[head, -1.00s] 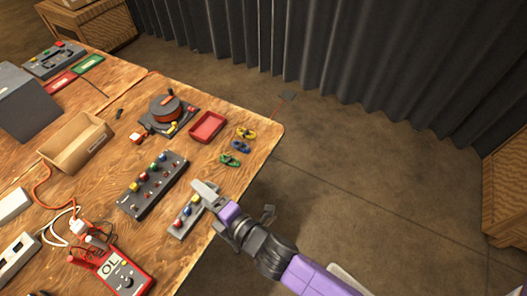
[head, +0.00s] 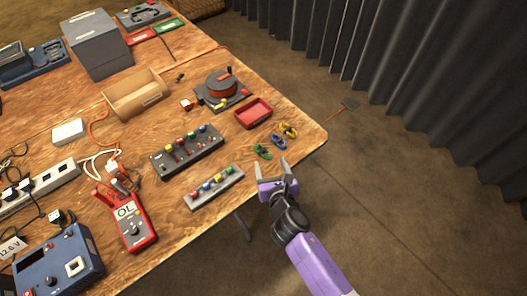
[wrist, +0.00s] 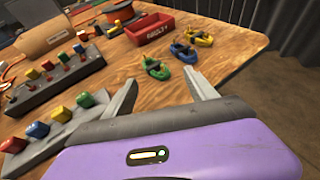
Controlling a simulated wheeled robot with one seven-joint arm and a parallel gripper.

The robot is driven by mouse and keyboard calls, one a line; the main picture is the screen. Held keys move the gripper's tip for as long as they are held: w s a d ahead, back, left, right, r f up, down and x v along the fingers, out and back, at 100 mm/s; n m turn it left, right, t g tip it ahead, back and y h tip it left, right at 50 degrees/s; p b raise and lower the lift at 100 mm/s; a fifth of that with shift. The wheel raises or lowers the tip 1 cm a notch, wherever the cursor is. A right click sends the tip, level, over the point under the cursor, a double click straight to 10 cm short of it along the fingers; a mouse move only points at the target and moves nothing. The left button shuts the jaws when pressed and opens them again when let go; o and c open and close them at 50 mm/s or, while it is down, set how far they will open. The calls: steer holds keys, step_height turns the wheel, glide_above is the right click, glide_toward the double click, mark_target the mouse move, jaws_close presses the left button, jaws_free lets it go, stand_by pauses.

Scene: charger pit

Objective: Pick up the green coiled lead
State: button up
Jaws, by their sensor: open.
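The green coiled lead (head: 263,152) lies on the wooden table near its right edge, the closest to me of three coiled leads. In the wrist view the green lead (wrist: 157,69) lies ahead, between the directions of the two fingers. A blue coiled lead (head: 279,141) and a yellow one (head: 289,130) lie beside it, farther toward the corner. My gripper (head: 272,172) is open and empty at the table's edge, just short of the green lead and apart from it. In the wrist view my gripper (wrist: 163,92) shows both fingers spread.
A red tray (head: 253,113) sits just beyond the leads. A grey strip with coloured knobs (head: 214,187) lies left of my gripper, and a larger knobbed panel (head: 187,150) behind it. A red meter (head: 129,219) is farther left. Bare table surrounds the green lead.

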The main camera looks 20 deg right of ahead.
mark_target(267, 153)
steer(key=x, duration=0.4)
steer(key=shift+w+d+f+b, duration=0.1)
steer(key=shift+w+f+b, duration=0.05)
steer(key=shift+w+b, duration=0.25)
jaws_close()
